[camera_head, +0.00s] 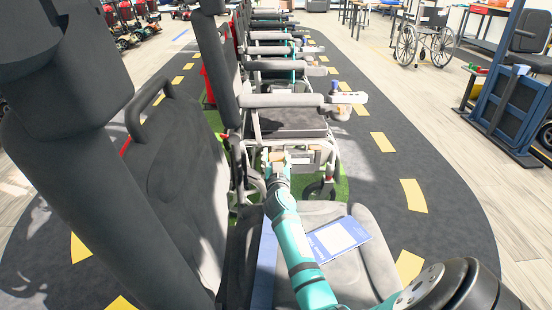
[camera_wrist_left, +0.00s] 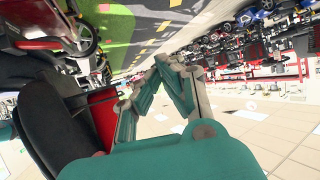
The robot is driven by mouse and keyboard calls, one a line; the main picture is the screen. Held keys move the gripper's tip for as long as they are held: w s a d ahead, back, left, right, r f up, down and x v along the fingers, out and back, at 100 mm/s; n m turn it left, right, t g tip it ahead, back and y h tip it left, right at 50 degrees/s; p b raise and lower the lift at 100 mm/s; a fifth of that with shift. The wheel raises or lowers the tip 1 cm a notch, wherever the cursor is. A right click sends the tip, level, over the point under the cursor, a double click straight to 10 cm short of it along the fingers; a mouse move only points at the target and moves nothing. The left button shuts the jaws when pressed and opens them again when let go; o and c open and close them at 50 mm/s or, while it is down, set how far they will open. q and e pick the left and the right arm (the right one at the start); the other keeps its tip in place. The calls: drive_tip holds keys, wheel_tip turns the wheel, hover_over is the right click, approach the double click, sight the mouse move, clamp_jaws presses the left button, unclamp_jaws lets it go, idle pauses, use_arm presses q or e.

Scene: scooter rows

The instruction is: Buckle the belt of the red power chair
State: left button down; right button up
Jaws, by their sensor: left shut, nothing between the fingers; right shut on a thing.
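A power chair with a dark grey backrest (camera_head: 175,185) and grey seat (camera_head: 372,240) fills the front of the head view; a bit of red shows at its back edge. A blue strap-like band (camera_head: 264,270) lies along the seat's rear edge. I cannot make out a buckle. My left gripper (camera_wrist_left: 172,62) is shut and empty in the left wrist view, near a black and red chair part (camera_wrist_left: 102,112).
A blue and white card (camera_head: 338,240) lies on the seat. More chairs with grey armrests (camera_head: 282,101) stand in a row close behind. A wheelchair (camera_head: 428,35) and a blue folded frame (camera_head: 512,100) stand at the right. The dark marked floor at right is clear.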

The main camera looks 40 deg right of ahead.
drive_tip(key=shift+f+b, duration=0.3)
drive_tip(key=shift+f, duration=0.1)
drive_tip(key=shift+f+b, duration=0.4)
drive_tip(key=shift+f, duration=0.35)
use_arm(q)
wheel_tip(320, 180, up, 8)
drive_tip(key=w+d+t+h, duration=0.1)
drive_tip(key=w+t, duration=0.1)
drive_tip(key=t, duration=0.2)
drive_tip(key=shift+w+d+f+t, duration=0.2)
drive_tip(key=shift+w+d+t, duration=0.15)
drive_tip(key=shift+w+t, duration=0.05)
drive_tip(key=shift+s+f, duration=0.1)
idle(0.3)
drive_tip(key=shift+r+h+b, duration=0.3)
use_arm(e)
drive_tip(key=shift+f, duration=0.1)
drive_tip(key=shift+f, duration=0.1)
use_arm(q)
drive_tip(key=shift+d+r+t, duration=0.15)
drive_tip(key=shift+r+t, duration=0.45)
drive_tip(key=shift+r, duration=0.2)
